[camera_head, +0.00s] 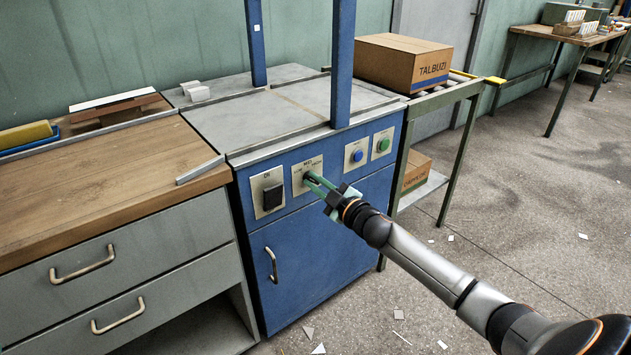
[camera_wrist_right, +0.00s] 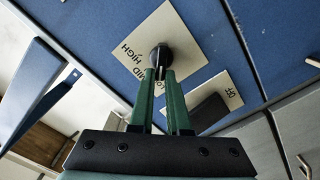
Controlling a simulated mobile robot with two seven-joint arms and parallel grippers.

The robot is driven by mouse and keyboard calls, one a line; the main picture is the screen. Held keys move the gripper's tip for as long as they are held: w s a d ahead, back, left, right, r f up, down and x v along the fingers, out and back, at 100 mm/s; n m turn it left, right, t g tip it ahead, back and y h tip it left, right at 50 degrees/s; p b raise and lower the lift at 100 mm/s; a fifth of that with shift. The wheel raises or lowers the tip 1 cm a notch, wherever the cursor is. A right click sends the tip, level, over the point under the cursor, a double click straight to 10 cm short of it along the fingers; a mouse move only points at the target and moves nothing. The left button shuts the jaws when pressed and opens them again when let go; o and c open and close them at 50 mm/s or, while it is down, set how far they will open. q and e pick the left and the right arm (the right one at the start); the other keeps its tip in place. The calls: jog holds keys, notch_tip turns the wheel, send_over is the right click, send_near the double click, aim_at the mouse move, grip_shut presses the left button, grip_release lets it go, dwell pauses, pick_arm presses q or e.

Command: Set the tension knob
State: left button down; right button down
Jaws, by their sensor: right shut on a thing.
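The tension knob (camera_wrist_right: 161,56) is a round black knob on a pale plate (camera_wrist_right: 180,40) marked with LOW, MID and HIGH, partly hidden by my fingers. In the head view the same plate (camera_head: 299,187) sits on the blue front of the machine. My right gripper (camera_head: 309,177) reaches in from the lower right with green fingers. Its fingertips (camera_wrist_right: 161,72) are at the knob and shut on it. Which mark the knob points to cannot be made out. My left gripper is not in view.
A black switch (camera_head: 272,196) is left of the knob; blue (camera_head: 357,156) and green (camera_head: 383,145) buttons are right of it. A blue post (camera_head: 342,65) rises above the panel. A metal bar (camera_head: 200,169) lies on the bench's right edge. A carton (camera_head: 403,62) stands behind.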

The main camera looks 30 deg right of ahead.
dwell(0.3)
jog(key=c, duration=0.9)
grip_release()
pick_arm(q)
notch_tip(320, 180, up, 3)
jog(key=p, duration=0.3)
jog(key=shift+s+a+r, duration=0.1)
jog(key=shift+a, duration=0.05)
pick_arm(e)
jog(key=s, duration=0.8)
jog(key=s+d, duration=0.1)
jog(key=s, duration=0.3)
jog(key=shift+s, duration=0.25)
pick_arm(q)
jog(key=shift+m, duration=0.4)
pick_arm(e)
jog(key=shift+a, duration=0.1)
